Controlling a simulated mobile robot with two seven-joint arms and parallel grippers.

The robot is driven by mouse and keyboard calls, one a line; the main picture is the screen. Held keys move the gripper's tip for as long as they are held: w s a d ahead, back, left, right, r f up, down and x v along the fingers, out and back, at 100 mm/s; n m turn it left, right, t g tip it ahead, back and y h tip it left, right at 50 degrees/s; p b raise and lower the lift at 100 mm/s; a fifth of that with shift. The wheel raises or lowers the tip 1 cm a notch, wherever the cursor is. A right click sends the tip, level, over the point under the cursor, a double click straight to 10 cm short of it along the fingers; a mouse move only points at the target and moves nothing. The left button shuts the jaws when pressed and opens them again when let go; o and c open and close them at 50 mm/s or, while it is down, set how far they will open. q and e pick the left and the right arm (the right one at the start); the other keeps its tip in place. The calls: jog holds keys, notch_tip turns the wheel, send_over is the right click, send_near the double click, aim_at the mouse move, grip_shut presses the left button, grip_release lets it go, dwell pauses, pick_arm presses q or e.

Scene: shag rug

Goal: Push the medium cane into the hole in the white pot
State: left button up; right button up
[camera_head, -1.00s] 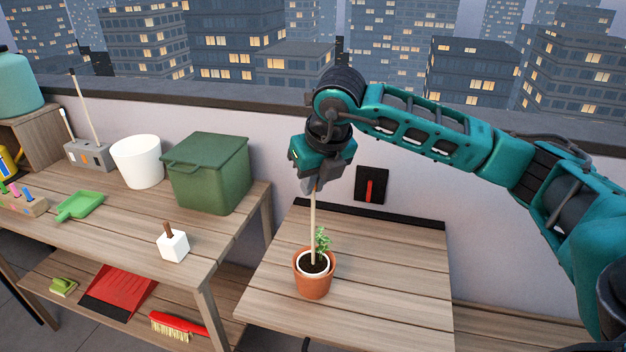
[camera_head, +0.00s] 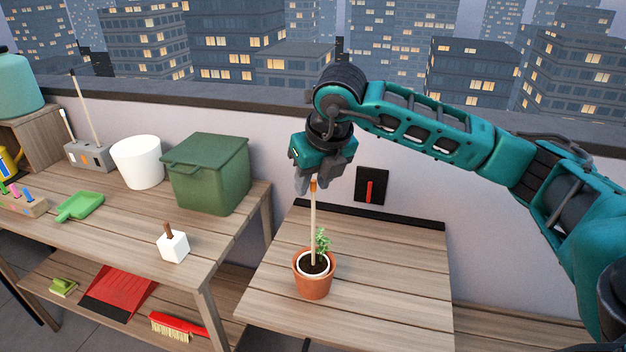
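The medium cane (camera_head: 313,222) is a pale stick with an orange tip. It stands nearly upright in the dark soil of a small pot, beside a leafy green plant (camera_head: 323,241). This pot has a white inner rim (camera_head: 301,268) and sits in a terracotta pot (camera_head: 313,287) on the right table. My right gripper (camera_head: 315,182) points down at the cane's top. Its fingers are apart, with the orange tip showing between or just below them. The cane's lower end is hidden in the soil. My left gripper is out of view.
The left table holds a white bucket-like pot (camera_head: 137,162), a green lidded bin (camera_head: 208,172), a white block with a brown handle (camera_head: 173,246) and a grey holder (camera_head: 88,157) with two sticks. The right table (camera_head: 390,285) is clear around the pot.

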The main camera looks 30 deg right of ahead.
jog(key=v, duration=1.1)
jog(key=shift+r, duration=0.2)
jog(key=shift+s, duration=0.15)
